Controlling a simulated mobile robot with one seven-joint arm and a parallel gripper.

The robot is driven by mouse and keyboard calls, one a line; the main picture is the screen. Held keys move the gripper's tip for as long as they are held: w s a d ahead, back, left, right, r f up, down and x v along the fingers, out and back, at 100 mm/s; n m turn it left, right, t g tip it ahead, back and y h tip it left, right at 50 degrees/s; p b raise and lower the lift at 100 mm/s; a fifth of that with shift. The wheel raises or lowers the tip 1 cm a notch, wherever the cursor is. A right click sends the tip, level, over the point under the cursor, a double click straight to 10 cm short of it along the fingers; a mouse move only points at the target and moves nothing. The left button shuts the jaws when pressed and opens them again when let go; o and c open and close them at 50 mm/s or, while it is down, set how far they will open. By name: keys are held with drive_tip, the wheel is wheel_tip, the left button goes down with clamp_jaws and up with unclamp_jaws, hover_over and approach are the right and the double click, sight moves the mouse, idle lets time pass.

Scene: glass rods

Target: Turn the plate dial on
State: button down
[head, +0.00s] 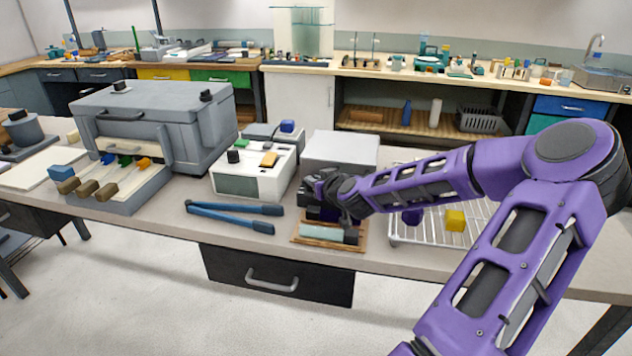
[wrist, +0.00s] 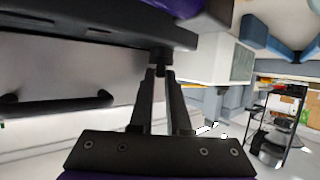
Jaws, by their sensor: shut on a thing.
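A grey box-like plate unit (head: 340,149) stands on the bench in the middle of the head view. My gripper (head: 325,200) is at its front side, and the wrist of my arm hides much of that front. In the wrist view my gripper's two long dark fingers (wrist: 160,68) come together on a small dark knob, which I take to be the plate dial (wrist: 160,54). It sits beside a dark panel (wrist: 95,35). The dial is mostly hidden between the fingertips, and I cannot read its setting. In the head view the dial is hidden.
A white box with a dark knob (head: 253,170) stands left of the plate. Blue tongs (head: 235,214) lie in front of it. A wooden tray (head: 312,243) lies just below my gripper. A wire rack (head: 440,235) with a yellow cube (head: 455,220) is to the right.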

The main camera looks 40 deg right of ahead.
drive_tip(key=shift+w+a+m+g+h+b, duration=0.1)
drive_tip(key=shift+a+m+g+h+b, duration=0.15)
drive_tip(key=shift+m+h, duration=0.45)
drive_tip(key=shift+w+a+m+g+h+b, duration=0.15)
drive_tip(key=shift+m+g+h+b, duration=0.2)
drive_tip(key=shift+m+h, duration=0.3)
drive_tip(key=shift+w+a+m+g+h+b, duration=0.1)
drive_tip(key=shift+a+m+g+h+b, duration=0.2)
drive_tip(key=shift+m+h, duration=0.4)
drive_tip(key=shift+w+a+r+m+g+h, duration=0.1)
drive_tip(key=shift+w+r+m+g+h, duration=0.05)
drive_tip(key=shift+m+g+h, duration=0.95)
drive_tip(key=m+g+h+p, duration=0.1)
drive_tip(key=m+g+p, duration=0.1)
drive_tip(key=m+g+h+p, duration=0.1)
drive_tip(key=shift+w+a+r+m+h+p, duration=0.2)
drive_tip(key=shift+w+m+h+p, duration=0.1)
drive_tip(key=shift+m+h+p, duration=0.1)
drive_tip(key=m+g+p, duration=0.2)
drive_tip(key=shift+w+f+h+p, duration=0.15)
drive_tip(key=shift+h+p, duration=0.15)
drive_tip(key=shift+h, duration=0.05)
drive_tip(key=shift+w+f+m+g+p, duration=0.1)
drive_tip(key=shift+f+m+g+p, duration=0.1)
drive_tip(key=shift+m+g+p, duration=0.5)
drive_tip(key=c, duration=1.2)
unclamp_jaws()
drive_tip(key=shift+o, duration=0.2)
